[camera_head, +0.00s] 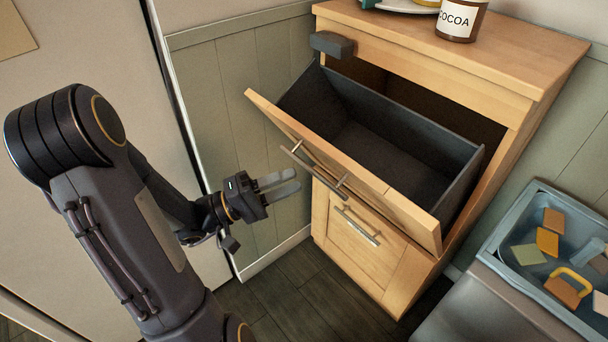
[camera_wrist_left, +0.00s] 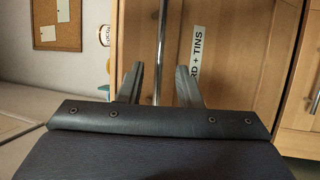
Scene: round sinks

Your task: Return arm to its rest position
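My left gripper (camera_head: 280,184) is in the head view, just left of the tilted-out wooden front (camera_head: 350,175) of a pull-out bin drawer. Its two fingers point right and are apart, with nothing between them that I can see. In the left wrist view the fingers (camera_wrist_left: 161,85) are also spread, and a metal bar handle (camera_wrist_left: 161,45) shows behind the gap between them. I cannot tell the exact distance from fingers to handle. My right arm and gripper do not show in either view.
The tilted drawer holds an empty dark bin (camera_head: 385,130). A cocoa jar (camera_head: 461,18) stands on the wooden cabinet top (camera_head: 490,50). A wall (camera_head: 240,90) lies behind my gripper, with floor (camera_head: 300,290) below.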

